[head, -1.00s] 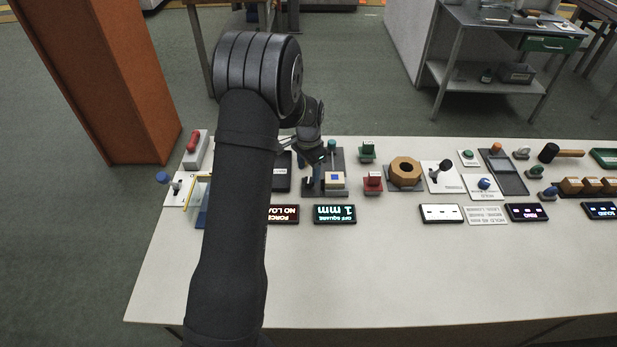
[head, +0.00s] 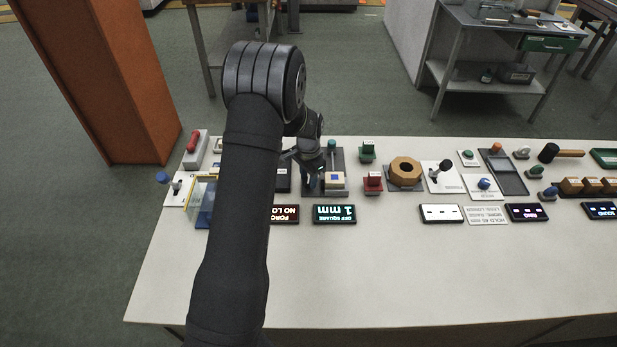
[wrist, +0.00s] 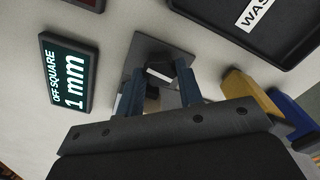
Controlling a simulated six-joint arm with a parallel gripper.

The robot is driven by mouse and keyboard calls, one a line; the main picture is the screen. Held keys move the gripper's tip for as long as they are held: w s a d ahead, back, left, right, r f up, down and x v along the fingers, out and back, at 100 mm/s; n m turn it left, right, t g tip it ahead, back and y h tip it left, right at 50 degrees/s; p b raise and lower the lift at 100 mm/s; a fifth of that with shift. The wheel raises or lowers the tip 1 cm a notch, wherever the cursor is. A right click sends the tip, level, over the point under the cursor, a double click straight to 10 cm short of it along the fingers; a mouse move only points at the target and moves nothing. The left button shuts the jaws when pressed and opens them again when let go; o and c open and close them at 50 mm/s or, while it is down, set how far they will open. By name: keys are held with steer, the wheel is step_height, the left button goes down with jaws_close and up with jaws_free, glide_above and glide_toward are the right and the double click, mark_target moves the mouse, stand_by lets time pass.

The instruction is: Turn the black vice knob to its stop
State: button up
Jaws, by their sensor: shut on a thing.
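My gripper (head: 312,182) is down at the left side of the vice. In the wrist view its two blue-grey fingers (wrist: 158,92) stand on either side of the black knob (wrist: 152,103) and are shut on it.
A display (head: 334,214) in front of the vice reads "OFF SQUARE 1 mm". A force display (head: 284,214) is partly hidden by my arm. A red block (head: 373,183) and a green block (head: 367,151) stand to the right. The bench front is clear.

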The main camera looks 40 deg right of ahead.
steer(key=shift+n, duration=0.4)
steer(key=n, duration=0.4)
steer(key=shift+n, duration=0.3)
steer(key=n, duration=0.9)
steer(key=shift+n, duration=2)
steer(key=o, duration=1)
steer(key=shift+c, duration=0.2)
